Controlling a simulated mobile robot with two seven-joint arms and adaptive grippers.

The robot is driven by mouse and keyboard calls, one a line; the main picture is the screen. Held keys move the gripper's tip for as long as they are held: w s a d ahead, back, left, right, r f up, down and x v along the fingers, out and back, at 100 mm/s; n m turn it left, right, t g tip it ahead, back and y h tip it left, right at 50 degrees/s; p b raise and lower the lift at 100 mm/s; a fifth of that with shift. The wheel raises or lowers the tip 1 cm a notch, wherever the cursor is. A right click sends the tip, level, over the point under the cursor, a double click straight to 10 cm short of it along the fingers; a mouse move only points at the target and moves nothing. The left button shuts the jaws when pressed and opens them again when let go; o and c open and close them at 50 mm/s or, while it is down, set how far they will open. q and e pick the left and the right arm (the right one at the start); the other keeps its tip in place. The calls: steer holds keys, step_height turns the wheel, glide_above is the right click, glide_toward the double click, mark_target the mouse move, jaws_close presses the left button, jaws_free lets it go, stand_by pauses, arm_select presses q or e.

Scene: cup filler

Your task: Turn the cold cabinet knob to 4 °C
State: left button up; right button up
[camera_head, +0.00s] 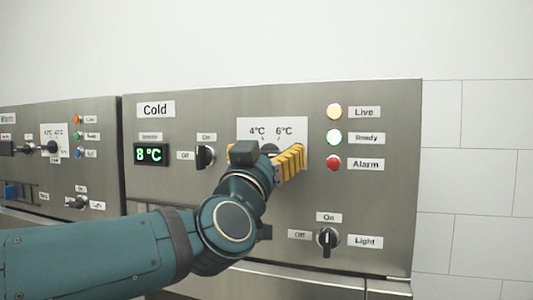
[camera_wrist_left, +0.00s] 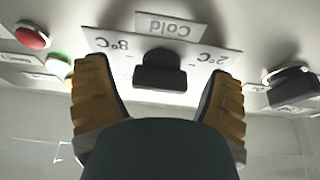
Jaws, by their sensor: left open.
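The Cold cabinet panel (camera_head: 385,220) is grey metal with a green display (camera_head: 151,154) reading 8 °C. Its white dial plate (camera_head: 245,125) shows 4 °C and 6 °C at the top. My left gripper (camera_head: 291,160), with yellow ribbed fingers, is in front of this plate and hides most of the temperature knob in the head view. The left wrist view is upside down. There the black knob (camera_wrist_left: 160,72) sits between the open fingers, with a gap on each side. The 8 °C and 2 °C marks and a "Cold" label (camera_wrist_left: 170,24) show around it. My right gripper is not in view.
An On/Off knob (camera_head: 205,157) is left of the plate and a Light knob (camera_head: 328,241) below right. Live (camera_head: 334,111), Ready (camera_head: 334,137) and Alarm (camera_head: 333,163) lamps are at the right. The Warm panel (camera_head: 100,135) stands left. My left arm crosses the lower left.

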arm_select(q)
steer(key=c, duration=1.2)
